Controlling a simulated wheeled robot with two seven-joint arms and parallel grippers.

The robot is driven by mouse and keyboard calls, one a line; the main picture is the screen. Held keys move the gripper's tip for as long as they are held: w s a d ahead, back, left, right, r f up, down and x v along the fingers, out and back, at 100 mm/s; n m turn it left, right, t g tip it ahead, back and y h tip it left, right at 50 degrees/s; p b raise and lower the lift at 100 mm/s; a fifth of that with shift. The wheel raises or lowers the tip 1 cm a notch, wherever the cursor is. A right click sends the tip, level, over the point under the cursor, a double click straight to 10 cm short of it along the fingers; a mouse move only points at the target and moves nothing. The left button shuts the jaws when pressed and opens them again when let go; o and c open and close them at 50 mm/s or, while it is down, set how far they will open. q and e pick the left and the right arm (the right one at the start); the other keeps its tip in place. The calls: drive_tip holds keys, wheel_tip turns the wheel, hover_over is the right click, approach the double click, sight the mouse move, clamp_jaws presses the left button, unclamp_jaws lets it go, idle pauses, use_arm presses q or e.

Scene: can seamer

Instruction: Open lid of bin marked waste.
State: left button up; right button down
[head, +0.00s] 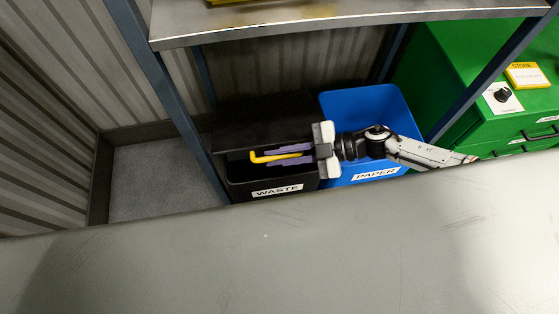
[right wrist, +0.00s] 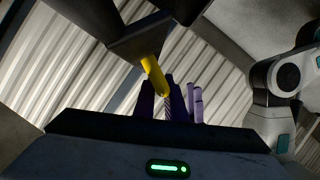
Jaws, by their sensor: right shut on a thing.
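The black waste bin (head: 235,184) stands on the floor under the shelf, with a white WASTE label (head: 277,191) on its front. Its black lid (head: 262,130) is tilted up a little, and a dark gap shows between it and the front rim. A yellow handle (head: 256,158) sits at the lid's front. My right gripper (head: 270,156) reaches in from the right with its purple fingers shut on the handle. The right wrist view shows the yellow handle (right wrist: 154,75) at the fingers (right wrist: 170,100) and a dark part of the lid (right wrist: 140,38). My left gripper is not in view.
A blue PAPER bin (head: 365,103) stands right beside the waste bin, under my right arm. A metal shelf (head: 350,15) with blue posts is above. A green cabinet (head: 455,55) is at the right. A grey surface (head: 280,250) fills the front. Floor (head: 160,180) is clear at left.

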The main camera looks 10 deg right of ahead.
drive_tip(key=shift+w+r+p, duration=0.35)
drive_tip(key=shift+w+r, duration=0.05)
drive_tip(key=shift+r, duration=0.3)
drive_tip(key=shift+w+r+p, duration=0.35)
drive_tip(key=shift+w+r, duration=0.05)
drive_tip(key=shift+r, duration=0.25)
drive_tip(key=shift+w+r+p, duration=0.35)
drive_tip(key=shift+w+r, duration=0.05)
drive_tip(key=shift+r, duration=0.3)
drive_tip(key=c, duration=2.1)
unclamp_jaws()
drive_tip(key=shift+d, duration=0.1)
drive_tip(key=v, duration=1)
drive_tip(key=shift+s+d, duration=0.1)
